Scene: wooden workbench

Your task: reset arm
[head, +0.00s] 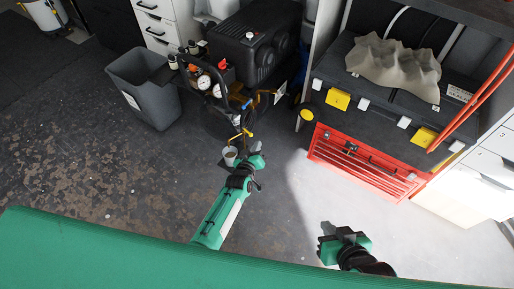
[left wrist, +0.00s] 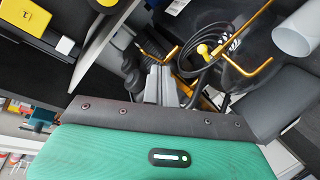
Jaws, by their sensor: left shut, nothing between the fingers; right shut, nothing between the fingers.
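My left arm, green and black, reaches up the middle of the head view. Its gripper (head: 243,146) is over the floor, just in front of the black compressor, as seen in the picture. In the left wrist view its grey fingers (left wrist: 160,86) are together with nothing between them. My right gripper (head: 325,241), black beside a green wrist, is lower right in the head view, over the pale floor. It is shut and empty. Both grippers appear clear of other objects, though the left one overlaps the compressor's front parts in the picture.
A black compressor (head: 254,45) with gauges and hoses stands beyond my left gripper. A grey bin (head: 146,88) stands left of it. A red tool chest (head: 365,163) and a black case (head: 385,98) are at right. Open floor (head: 120,185) lies at left.

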